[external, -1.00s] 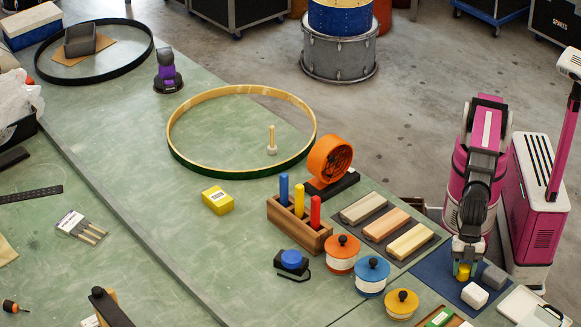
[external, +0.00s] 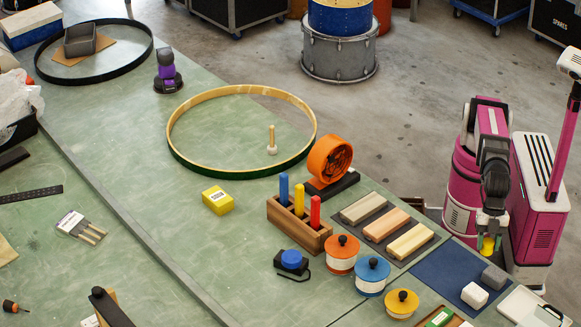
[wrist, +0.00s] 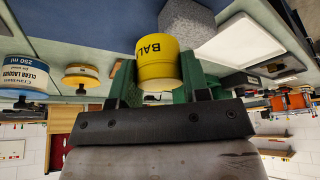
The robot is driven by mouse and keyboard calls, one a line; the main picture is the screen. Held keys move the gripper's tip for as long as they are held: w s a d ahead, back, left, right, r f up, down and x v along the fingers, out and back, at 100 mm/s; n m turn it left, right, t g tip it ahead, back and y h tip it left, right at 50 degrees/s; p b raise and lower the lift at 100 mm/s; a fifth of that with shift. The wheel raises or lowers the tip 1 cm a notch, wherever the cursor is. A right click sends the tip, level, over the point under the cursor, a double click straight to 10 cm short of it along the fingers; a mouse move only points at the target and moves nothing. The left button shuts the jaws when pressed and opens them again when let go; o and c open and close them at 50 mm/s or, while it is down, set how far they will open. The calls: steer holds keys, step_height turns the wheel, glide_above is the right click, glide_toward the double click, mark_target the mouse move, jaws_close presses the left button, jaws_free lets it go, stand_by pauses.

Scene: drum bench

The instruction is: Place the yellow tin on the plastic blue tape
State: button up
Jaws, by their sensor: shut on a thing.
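My gripper (external: 487,237) is shut on a small yellow tin (external: 488,244), held raised at the far edge of the blue mat. In the wrist view the yellow tin (wrist: 157,48) sits between green fingers (wrist: 158,82), with lettering starting "BAL" on its side. A black case with a round blue top and a dark strap, seemingly the blue tape (external: 291,260), lies on the green bench left of the orange-lidded tin. It is well to the left of my gripper. I cannot make it out in the wrist view.
White (external: 474,295) and grey (external: 494,277) blocks lie on the blue mat (external: 440,268). Orange- (external: 341,262), blue- (external: 372,283) and yellow-lidded (external: 402,308) tins stand between mat and tape. A wooden rack (external: 300,230) with coloured cylinders is behind the tape.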

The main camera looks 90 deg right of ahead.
steer(key=s+d+r, duration=0.2)
steer(key=s+r, duration=0.1)
steer(key=s, duration=0.2)
steer(key=w+a+r+m+t+h, duration=0.1)
steer(key=w+a+m, duration=0.2)
steer(key=w, duration=0.6)
steer(key=w+a+r+m+t, duration=0.1)
steer(key=w+a+m, duration=0.15)
steer(key=w, duration=0.65)
steer(key=m+t+h, duration=0.2)
steer(key=m, duration=0.6)
glide_above(287, 257)
steer(key=s, duration=0.2)
step_height(287, 257, down, 3)
steer(key=shift+w+d+f, duration=0.1)
steer(key=shift+w, duration=0.05)
steer(key=shift+w+d+f, duration=0.1)
steer(key=shift+w+f, duration=0.1)
steer(key=shift+f, duration=1.95)
steer(key=shift+f, duration=0.1)
